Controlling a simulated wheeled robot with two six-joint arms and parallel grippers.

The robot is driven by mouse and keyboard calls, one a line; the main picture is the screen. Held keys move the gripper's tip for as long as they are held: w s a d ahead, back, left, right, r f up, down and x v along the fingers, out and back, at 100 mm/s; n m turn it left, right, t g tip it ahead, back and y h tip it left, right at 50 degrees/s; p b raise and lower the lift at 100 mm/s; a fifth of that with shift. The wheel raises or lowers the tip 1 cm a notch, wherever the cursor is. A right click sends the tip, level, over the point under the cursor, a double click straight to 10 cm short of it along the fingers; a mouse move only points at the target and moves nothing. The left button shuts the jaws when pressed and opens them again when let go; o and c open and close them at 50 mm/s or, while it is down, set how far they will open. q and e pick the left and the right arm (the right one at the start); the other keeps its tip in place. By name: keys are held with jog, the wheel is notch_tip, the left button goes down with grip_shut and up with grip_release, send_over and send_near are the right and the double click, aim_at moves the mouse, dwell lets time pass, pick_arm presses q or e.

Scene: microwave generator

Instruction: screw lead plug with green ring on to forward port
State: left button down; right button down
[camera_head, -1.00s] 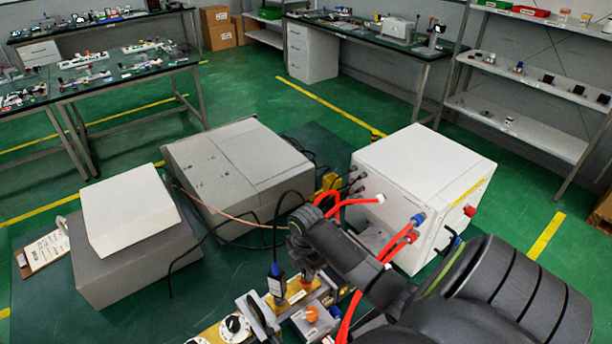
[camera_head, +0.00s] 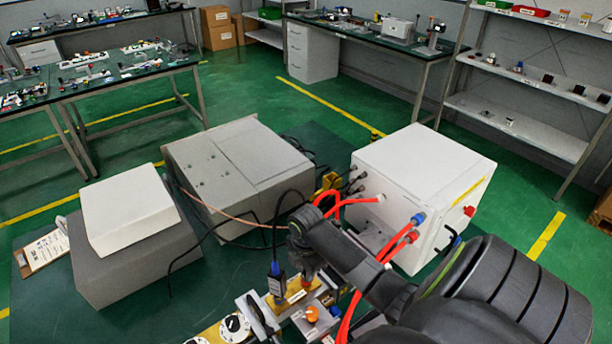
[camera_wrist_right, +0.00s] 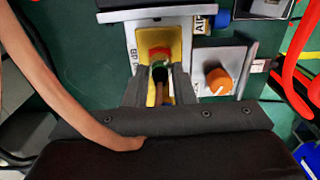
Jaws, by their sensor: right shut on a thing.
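My right gripper (camera_head: 303,277) reaches down over the yellow plate (camera_head: 297,293) at the bottom middle of the head view. In the right wrist view the right gripper (camera_wrist_right: 158,88) is shut on a dark lead plug (camera_wrist_right: 159,90) with a green ring (camera_wrist_right: 158,72). The plug's tip points at a red-rimmed port (camera_wrist_right: 159,53) on the yellow plate (camera_wrist_right: 175,38). The green ring is right at the port; I cannot tell whether the plug is seated or only touching. My left gripper is not in view.
An orange knob (camera_wrist_right: 218,80) stands close right of the port. A copper-coloured cable (camera_wrist_right: 60,85) crosses the left of the wrist view. Red cables (camera_head: 352,300) hang close to the right arm.

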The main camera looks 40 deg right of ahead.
jog(key=shift+f, duration=0.4)
jog(key=c, duration=1.1)
grip_release()
jog(key=shift+c, duration=0.2)
